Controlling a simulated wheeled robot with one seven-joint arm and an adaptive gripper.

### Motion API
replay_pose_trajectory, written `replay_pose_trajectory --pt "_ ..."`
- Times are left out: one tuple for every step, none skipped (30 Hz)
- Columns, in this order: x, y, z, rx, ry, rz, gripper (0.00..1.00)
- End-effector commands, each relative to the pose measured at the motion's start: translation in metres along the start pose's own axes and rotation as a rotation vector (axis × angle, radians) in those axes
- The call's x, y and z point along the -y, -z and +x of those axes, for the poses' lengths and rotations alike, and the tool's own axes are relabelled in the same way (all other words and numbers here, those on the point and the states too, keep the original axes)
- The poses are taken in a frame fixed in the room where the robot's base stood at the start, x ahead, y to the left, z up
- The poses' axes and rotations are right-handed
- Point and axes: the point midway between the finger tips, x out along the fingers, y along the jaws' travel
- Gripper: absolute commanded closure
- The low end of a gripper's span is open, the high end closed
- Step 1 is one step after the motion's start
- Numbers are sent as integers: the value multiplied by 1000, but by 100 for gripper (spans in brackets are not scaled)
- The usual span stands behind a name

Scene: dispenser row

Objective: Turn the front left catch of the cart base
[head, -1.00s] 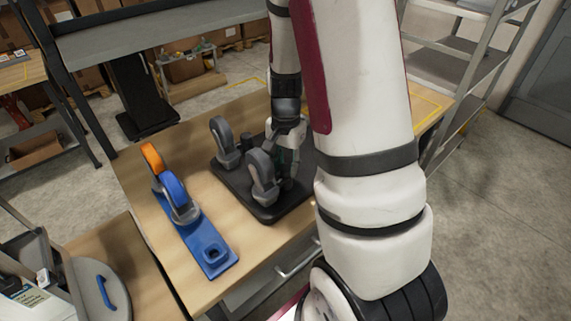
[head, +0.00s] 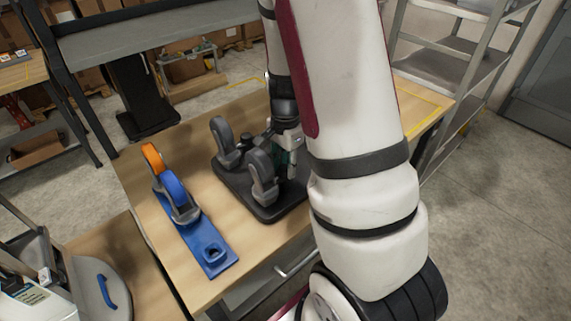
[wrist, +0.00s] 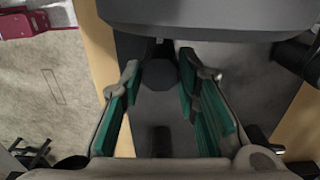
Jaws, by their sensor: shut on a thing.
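The cart base (head: 238,190) is a dark plate lying on the wooden table, with grey casters (head: 263,178) standing up from it. My gripper (head: 290,160) is low over the right part of the plate, behind the front caster, partly hidden by my arm. In the wrist view my gripper (wrist: 160,82) points its green-padded fingers at a dark, round-ended catch (wrist: 160,74) on the plate. The fingers are closed in on the catch, one on each side. How far the catch is turned cannot be made out.
A grey shelf rack (head: 455,70) stands at the right. The table's front left corner is bare.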

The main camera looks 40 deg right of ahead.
Motion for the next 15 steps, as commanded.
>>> replay_pose_trajectory --pt "1 0 -1 -1 3 3 99" --pt "1 0 -1 -1 3 3 99" --pt "1 0 -1 -1 3 3 99" --pt "1 0 -1 -1 3 3 99" --pt "1 0 -1 0 3 3 66" --pt "1 0 -1 0 3 3 62" --pt "1 0 -1 0 3 3 62" --pt "1 0 -1 0 3 2 62" --pt "1 0 0 0 2 2 62" --pt "1 0 0 0 2 2 62" --pt "0 0 0 0 2 1 62" --pt "0 0 0 0 1 1 62" --pt "0 0 0 0 1 1 62" --pt "0 0 0 0 1 1 62" --pt "0 0 -1 0 1 0 62"
